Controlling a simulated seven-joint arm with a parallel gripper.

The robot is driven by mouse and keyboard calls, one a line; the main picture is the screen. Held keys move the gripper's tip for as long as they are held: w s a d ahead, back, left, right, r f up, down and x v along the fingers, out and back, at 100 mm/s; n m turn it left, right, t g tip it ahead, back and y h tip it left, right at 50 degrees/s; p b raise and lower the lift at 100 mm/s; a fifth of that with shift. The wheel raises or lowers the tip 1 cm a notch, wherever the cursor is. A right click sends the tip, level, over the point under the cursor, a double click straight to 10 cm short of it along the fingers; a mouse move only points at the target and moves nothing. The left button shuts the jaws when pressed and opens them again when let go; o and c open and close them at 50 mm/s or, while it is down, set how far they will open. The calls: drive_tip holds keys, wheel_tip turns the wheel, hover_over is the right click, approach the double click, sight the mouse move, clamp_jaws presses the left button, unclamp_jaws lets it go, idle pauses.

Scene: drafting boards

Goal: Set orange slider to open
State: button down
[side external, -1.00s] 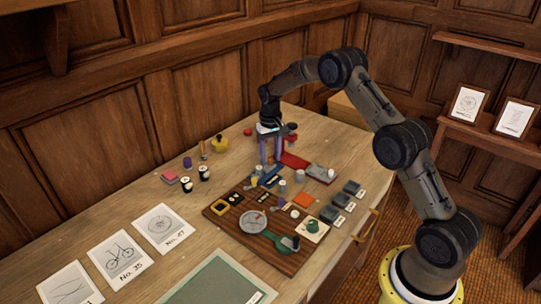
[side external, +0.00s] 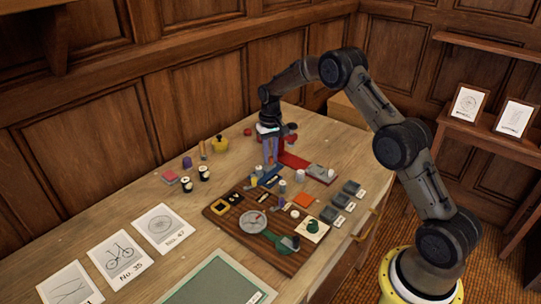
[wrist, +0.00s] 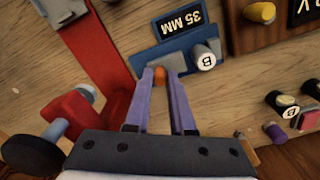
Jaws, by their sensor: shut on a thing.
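The orange slider (wrist: 160,73) shows as a small orange knob between my fingertips, at the near edge of a blue base (wrist: 147,62) with a grey strip and a dark "35 MM" label. My gripper (wrist: 160,76) has its two purple fingers shut on the orange slider; the fingers hide part of it. In the side external view my gripper (side external: 271,164) points down at the blue base (side external: 272,181), and the orange slider is too small to make out there.
A red device (wrist: 92,45) lies close on the left. A wooden board (side external: 232,228) with dials and knobs lies nearer the camera. Bare table shows at the left.

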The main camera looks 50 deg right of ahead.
idle(0.8)
drive_tip(key=shift+d+r, duration=0.1)
drive_tip(key=shift+d, duration=1)
drive_tip(key=c, duration=0.8)
unclamp_jaws()
drive_tip(key=shift+o, duration=0.2)
wheel_tip(320, 180, up, 14)
